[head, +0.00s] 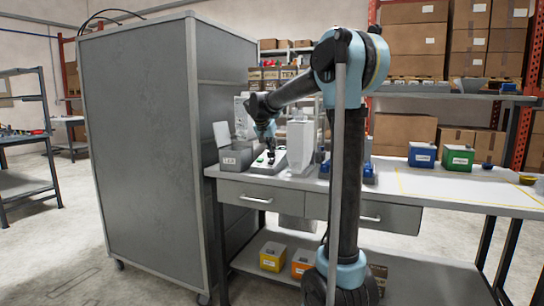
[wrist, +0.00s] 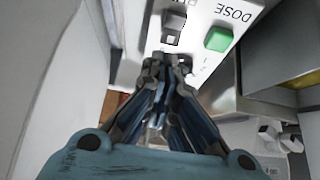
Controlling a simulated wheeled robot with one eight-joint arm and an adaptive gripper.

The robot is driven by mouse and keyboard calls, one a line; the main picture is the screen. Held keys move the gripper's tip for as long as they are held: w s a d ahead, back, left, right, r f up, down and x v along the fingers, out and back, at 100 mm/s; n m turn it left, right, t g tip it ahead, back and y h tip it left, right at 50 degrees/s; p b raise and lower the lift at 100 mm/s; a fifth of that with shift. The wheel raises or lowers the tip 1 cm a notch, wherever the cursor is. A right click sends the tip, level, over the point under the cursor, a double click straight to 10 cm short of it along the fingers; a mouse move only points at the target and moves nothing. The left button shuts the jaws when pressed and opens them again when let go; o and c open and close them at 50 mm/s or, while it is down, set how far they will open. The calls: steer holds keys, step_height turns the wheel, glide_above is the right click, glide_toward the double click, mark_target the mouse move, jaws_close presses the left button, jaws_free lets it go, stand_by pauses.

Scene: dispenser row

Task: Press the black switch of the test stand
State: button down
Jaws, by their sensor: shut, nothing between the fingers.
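The test stand's white sloped panel (wrist: 195,12) shows in the wrist view, with upside-down lettering that reads DOSE. A dark grey-black switch (wrist: 173,24) sits on it, left of a green button (wrist: 218,39). My gripper (wrist: 167,62) is shut and empty, and its fingertips lie just below the switch in the picture. I cannot tell whether they touch the panel. In the head view my gripper (head: 270,155) points down over the small panel (head: 262,168) on the bench, close to the green button (head: 260,159). The switch is too small to make out there.
A tall grey cabinet (head: 140,150) stands left of the bench (head: 430,190). A grey bin (head: 235,158) sits left of the panel, and a white dispenser (head: 300,142) right of it. Blue (head: 422,155) and green (head: 458,158) boxes stand farther right.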

steer(key=s+f+v, duration=0.1)
steer(key=v, duration=0.9)
steer(key=shift+a, duration=0.35)
steer(key=shift+r, duration=0.1)
steer(key=s+d+f+n+g, duration=0.1)
steer(key=s+d+f, duration=0.35)
steer(key=s, duration=0.25)
steer(key=s+d+f+n+g+y, duration=0.1)
steer(key=s+d+f, duration=0.35)
steer(key=s, duration=0.35)
steer(key=s+d+f+n+g, duration=0.1)
steer(key=s+d+f, duration=0.35)
steer(key=s, duration=0.25)
steer(key=s+f+n+g+y, duration=0.2)
steer(key=s+f, duration=1.7)
steer(key=f, duration=0.1)
steer(key=shift+s+d+n+y, duration=0.3)
steer(key=shift+s+d+n, duration=0.05)
steer(key=shift+d+n, duration=0.05)
steer(key=shift+w+f, duration=0.25)
steer(key=shift+w, duration=0.25)
